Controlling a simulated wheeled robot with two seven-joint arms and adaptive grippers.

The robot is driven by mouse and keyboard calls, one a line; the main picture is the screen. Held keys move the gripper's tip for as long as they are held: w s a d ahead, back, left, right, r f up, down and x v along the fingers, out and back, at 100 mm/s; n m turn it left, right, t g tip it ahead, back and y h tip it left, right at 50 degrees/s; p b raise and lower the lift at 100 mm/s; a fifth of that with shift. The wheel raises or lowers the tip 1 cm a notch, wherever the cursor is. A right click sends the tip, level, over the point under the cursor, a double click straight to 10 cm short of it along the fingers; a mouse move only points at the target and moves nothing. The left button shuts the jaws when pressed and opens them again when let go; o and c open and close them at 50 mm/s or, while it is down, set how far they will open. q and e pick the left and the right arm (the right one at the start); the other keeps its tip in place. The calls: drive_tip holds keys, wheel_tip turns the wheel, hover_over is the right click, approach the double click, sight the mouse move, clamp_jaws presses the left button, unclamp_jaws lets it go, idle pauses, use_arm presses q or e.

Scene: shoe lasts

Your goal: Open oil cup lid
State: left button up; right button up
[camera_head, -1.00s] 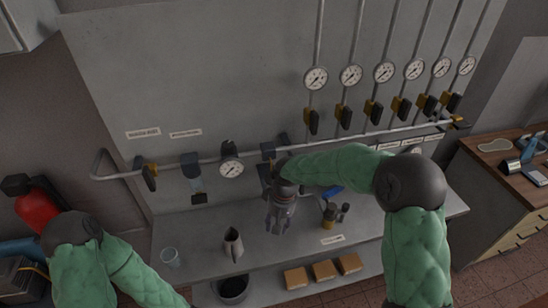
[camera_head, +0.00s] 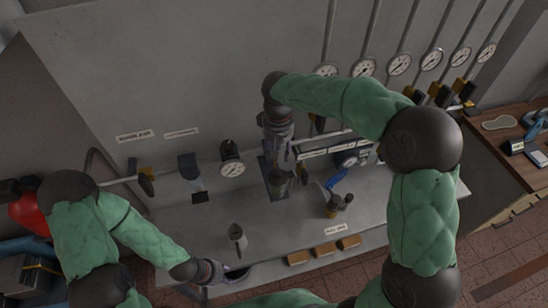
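A dark cup-shaped fitting (camera_head: 281,184) sits low on the grey wall panel, in front of a dark bracket. It may be the oil cup; its lid is not clear to me. My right gripper (camera_head: 284,158) points down just above this fitting, and I cannot tell whether they touch. Its fingers are too small and dark to read. A similar dark blue bracket (camera_head: 190,166) with a small part below it is on the panel further left.
A round gauge (camera_head: 232,169) stands between the two brackets. A small dark tool holder (camera_head: 334,205) and a blue item (camera_head: 337,179) are to the right on the grey shelf. Several gauges with valves line the upper right. Brown boxes (camera_head: 324,252) sit below.

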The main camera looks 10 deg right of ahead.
sight(278, 173)
wheel_tip(278, 173, down, 11)
drive_tip(key=shift+s+r+p, duration=0.1)
drive_tip(key=shift+r+p, duration=0.05)
drive_tip(key=shift+p, duration=0.55)
clamp_jaws()
